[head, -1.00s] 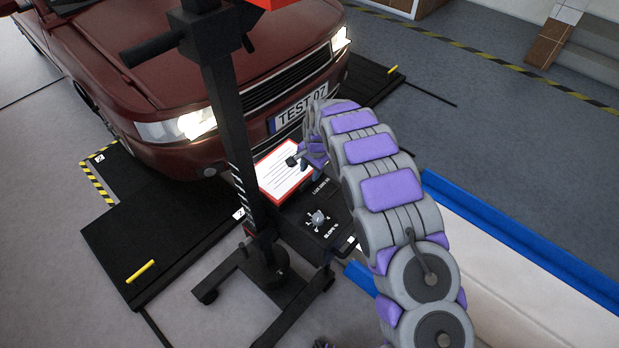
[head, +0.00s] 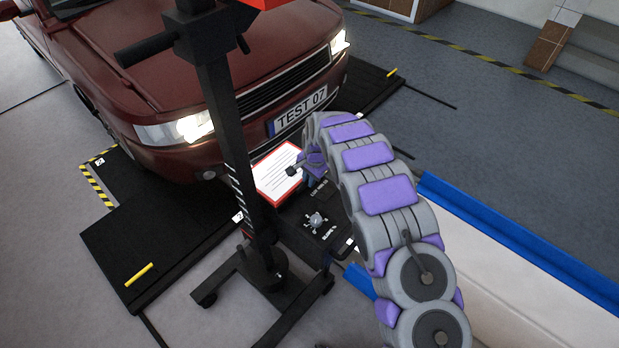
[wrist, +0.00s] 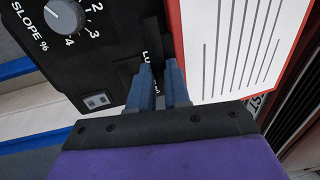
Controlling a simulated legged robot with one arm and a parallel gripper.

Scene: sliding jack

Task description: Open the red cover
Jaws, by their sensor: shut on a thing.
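The red cover (head: 256,176) is a flat red-edged panel with a white, lined sheet on its face. It sits on the black control box (head: 322,240) at the stand's foot, and its red edge (wrist: 174,30) runs beside my fingers in the wrist view. My gripper (head: 297,167) is at the cover's right side. In the wrist view my two blue fingers (wrist: 161,78) are shut at this edge, with a small gap between them. The exact contact at the fingertips is hard to see. The cover looks close to flat.
A dial marked "SLOPE %" (wrist: 64,14) sits on the box beside the cover. A black upright post (head: 228,130) stands close left of the box. A dark red car (head: 180,70) with lit headlights is behind. A blue-edged ledge (head: 520,245) lies to the right.

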